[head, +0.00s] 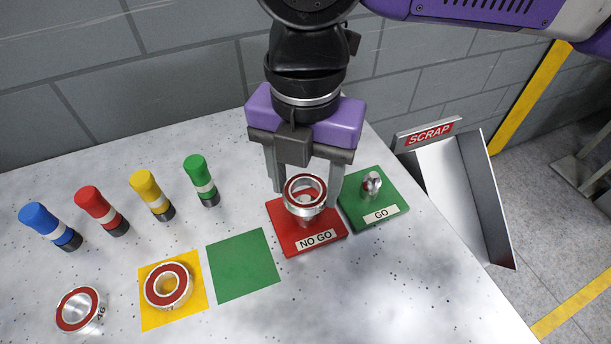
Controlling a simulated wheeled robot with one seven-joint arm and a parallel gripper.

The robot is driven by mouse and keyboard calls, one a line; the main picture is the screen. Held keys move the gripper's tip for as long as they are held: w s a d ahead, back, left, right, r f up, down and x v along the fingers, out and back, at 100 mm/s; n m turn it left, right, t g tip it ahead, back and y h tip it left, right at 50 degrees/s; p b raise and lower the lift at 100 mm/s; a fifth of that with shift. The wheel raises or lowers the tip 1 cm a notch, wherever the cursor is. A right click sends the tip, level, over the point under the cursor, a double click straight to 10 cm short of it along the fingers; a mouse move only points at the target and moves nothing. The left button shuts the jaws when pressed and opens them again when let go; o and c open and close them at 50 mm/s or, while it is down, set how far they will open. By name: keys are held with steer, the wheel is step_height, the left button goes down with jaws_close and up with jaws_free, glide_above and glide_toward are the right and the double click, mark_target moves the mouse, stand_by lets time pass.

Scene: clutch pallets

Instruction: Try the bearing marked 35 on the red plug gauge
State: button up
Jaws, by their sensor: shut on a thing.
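My gripper (306,187) points down over the red plug gauge and is shut on a bearing (292,184), a metal ring with a red seal face. The red plug gauge (287,238) is a red block labelled NO GO with a metal plug. The bearing is held level at the plug's top, and part of the plug shows below it. I cannot tell whether the ring is around the plug or just above it. No number is readable on the held bearing.
A green plug gauge (370,213) labelled GO stands close right. A bearing (165,287) lies on a yellow square (197,262); another bearing (79,311) lies front left. The green square (243,265) is empty. Several coloured markers stand left. A SCRAP chute (452,190) is at right.

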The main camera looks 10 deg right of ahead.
steer(key=shift+f, duration=0.35)
stand_by(0.6)
steer(key=o, duration=1.6)
steer(key=shift+o, duration=0.2)
steer(key=o, duration=0.4)
step_height(320, 180, up, 9)
steer(key=p, duration=1)
steer(key=shift+r, duration=0.1)
